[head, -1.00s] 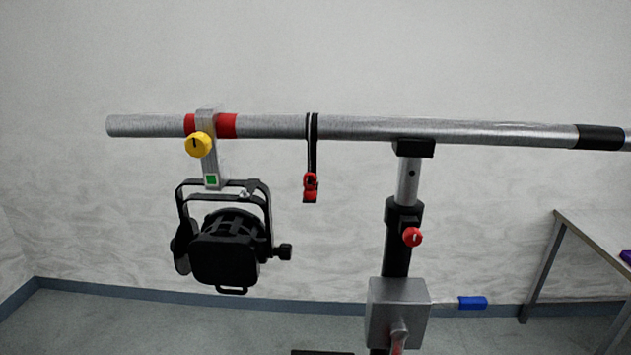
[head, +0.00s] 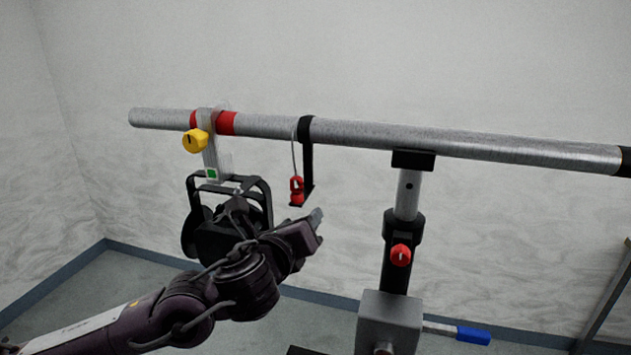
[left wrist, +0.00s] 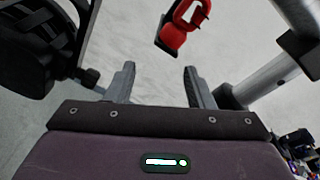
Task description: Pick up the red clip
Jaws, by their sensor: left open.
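The red clip (head: 297,189) hangs from a black strap near the middle of the metal bar, at a small black plate at the strap's lower end. In the left wrist view the red clip (left wrist: 178,27) shows at the top, beyond the fingertips and apart from them. My left gripper (head: 316,222) is just below and slightly right of the clip in the head view. In the left wrist view its two fingers (left wrist: 159,80) are spread with nothing between them. My right gripper is not in view.
The metal bar (head: 450,141) crosses above on a stand (head: 391,320) with a red knob (head: 400,255). A black par can (head: 210,240) hangs left of the clip, partly hidden by my left arm. Its clamp has a yellow knob (head: 195,141). A blue-ended handle (head: 473,335) sticks out right.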

